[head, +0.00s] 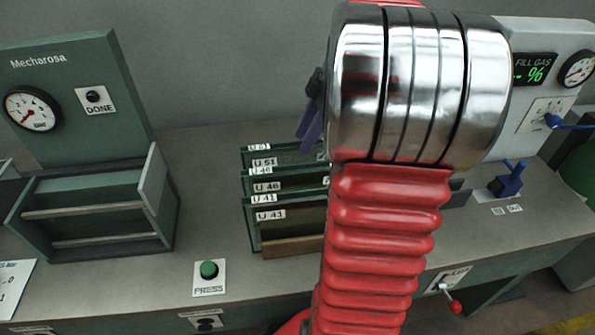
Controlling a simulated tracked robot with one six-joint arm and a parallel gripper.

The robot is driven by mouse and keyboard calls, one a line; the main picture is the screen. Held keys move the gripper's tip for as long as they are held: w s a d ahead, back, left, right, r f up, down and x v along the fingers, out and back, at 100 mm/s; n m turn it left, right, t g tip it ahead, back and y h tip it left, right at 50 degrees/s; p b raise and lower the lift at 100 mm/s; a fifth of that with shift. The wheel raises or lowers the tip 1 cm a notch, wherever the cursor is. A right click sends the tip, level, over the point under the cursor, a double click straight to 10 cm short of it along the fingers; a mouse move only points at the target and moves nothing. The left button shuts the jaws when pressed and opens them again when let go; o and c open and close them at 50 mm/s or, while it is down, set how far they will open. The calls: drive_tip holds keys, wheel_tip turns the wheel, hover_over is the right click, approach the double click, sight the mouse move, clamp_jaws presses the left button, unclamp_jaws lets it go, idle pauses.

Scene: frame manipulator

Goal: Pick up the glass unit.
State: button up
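Several glass units stand upright one behind another in a wooden-based rack on the bench, centre of the head view. Their white labels seem to read U 41 on the front unit (288,226), U 46 on one behind it (292,183), and U 51 on one further back (290,156). My red and silver arm covers their right ends. Only a dark and purple part of what appears to be my gripper (311,126) shows left of the silver wrist, above the rack's back right in the picture. The rest is hidden, so its opening and any contact cannot be told.
A green station with a gauge, a DONE button (93,96) and an open frame holder (95,211) stands left. A green PRESS button (209,270) is at the front. A fill gas panel (535,68), blue lever (510,178) and red-knobbed lever (455,306) are right.

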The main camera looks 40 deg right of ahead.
sight(300, 143)
drive_tip(key=shift+x, duration=1.8)
drive_tip(key=shift+c, duration=0.6)
clamp_jaws()
